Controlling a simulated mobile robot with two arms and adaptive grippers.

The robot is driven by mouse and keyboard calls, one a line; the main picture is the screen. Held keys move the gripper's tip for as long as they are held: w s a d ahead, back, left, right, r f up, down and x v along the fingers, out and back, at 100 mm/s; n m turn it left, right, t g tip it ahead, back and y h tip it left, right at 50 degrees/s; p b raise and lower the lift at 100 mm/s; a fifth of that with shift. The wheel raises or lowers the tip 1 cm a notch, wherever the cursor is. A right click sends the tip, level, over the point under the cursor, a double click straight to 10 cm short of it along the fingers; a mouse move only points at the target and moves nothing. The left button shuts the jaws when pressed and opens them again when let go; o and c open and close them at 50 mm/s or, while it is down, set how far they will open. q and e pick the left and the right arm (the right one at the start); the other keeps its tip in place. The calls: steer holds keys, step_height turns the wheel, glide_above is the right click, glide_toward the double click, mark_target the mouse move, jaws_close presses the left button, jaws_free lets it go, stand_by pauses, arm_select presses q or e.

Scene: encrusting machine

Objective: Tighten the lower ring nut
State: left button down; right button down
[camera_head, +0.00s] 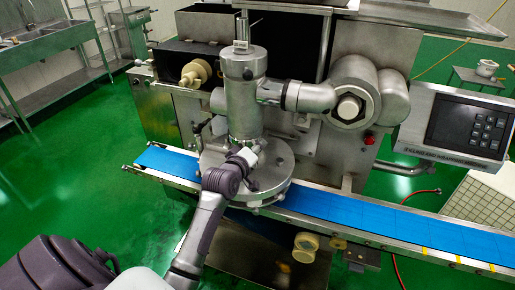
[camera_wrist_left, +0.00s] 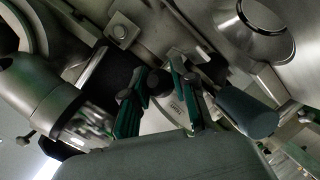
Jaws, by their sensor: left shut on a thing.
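A steel vertical cylinder (camera_head: 243,103) stands in the middle of the machine in the head view. The lower ring nut is at its foot, just above the round steel disc (camera_head: 280,165), and is largely hidden by my left gripper. My left gripper (camera_head: 252,152) reaches in from below and touches the foot of the cylinder. In the left wrist view, the dark green fingers of my left gripper (camera_wrist_left: 161,102) are closed about a small dark stub (camera_wrist_left: 158,82), seemingly part of the ring nut. How the fingertips seat on it is hard to tell. My right gripper is not in view.
A blue conveyor belt (camera_head: 365,219) runs under the disc. A thick steel side pipe (camera_head: 310,97) and a round drum (camera_head: 350,105) stand right of the cylinder. A control panel (camera_head: 466,128) is farther right. In the wrist view, a blue-grey handle (camera_wrist_left: 247,112) sticks out close to the fingers.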

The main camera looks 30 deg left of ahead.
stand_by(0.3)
arm_select(q)
steer(key=shift+s+a+m+h, duration=0.35)
steer(key=shift+m+h, duration=0.15)
steer(key=shift+h, duration=0.1)
steer(key=shift+s+a+m+h+b, duration=0.3)
steer(key=shift+s+m+h+b, duration=0.15)
steer(key=shift+m+h+b, duration=0.45)
steer(key=c, duration=0.9)
jaws_free()
steer(key=v, duration=1.2)
steer(key=shift+a, duration=0.1)
steer(key=shift+f, duration=0.1)
